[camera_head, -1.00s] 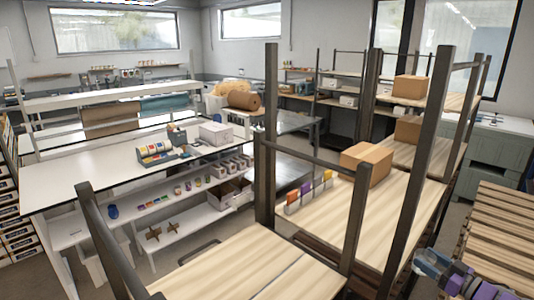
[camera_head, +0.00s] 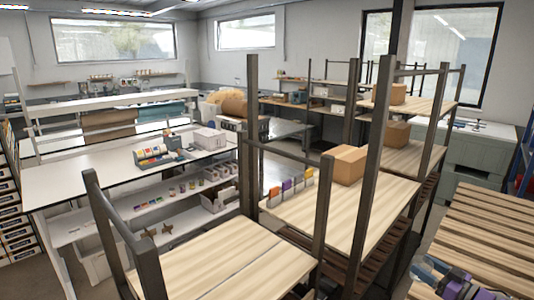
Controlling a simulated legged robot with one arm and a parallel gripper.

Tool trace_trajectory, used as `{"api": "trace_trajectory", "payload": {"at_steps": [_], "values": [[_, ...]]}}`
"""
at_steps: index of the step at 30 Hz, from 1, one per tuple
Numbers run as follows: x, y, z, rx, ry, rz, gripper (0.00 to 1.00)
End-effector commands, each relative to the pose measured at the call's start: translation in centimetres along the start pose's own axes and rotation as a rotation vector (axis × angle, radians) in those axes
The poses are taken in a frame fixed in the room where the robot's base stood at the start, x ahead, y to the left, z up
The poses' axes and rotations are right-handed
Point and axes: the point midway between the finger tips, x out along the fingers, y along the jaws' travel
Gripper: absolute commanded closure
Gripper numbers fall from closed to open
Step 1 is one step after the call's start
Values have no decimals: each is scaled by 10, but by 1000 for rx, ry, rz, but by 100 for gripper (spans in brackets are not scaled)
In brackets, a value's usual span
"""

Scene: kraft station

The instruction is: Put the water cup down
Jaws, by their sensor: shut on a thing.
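My gripper (camera_head: 438,276) shows only in part at the lower right edge of the head view, a small cluster of purple, grey and pale blue parts. It is shut on a small pale bluish thing (camera_head: 424,272), which looks like the water cup but is too small and partly covered to make out well. It is held in front of the slatted wooden pallet stack, apart from the shelves.
Dark-framed shelving with wooden decks (camera_head: 215,258) fills the near middle; its posts stand tall. A cardboard box (camera_head: 344,164) and coloured packets (camera_head: 288,188) sit on one deck. A slatted wooden stack (camera_head: 485,225) is at right. A white workbench (camera_head: 75,185) is at left.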

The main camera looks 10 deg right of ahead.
Motion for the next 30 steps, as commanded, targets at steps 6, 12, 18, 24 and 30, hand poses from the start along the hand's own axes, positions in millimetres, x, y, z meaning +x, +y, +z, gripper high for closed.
{"api": "trace_trajectory", "payload": {"at_steps": [6, 12, 18, 24, 30], "values": [[12, -10, -4, 2, 0, 14, 75], [25, -28, -12, -5, -3, 27, 75], [46, -46, -19, -4, -3, 54, 75], [80, -73, -32, 2, 3, 100, 75], [126, -115, -50, 1, 4, 164, 75]]}}
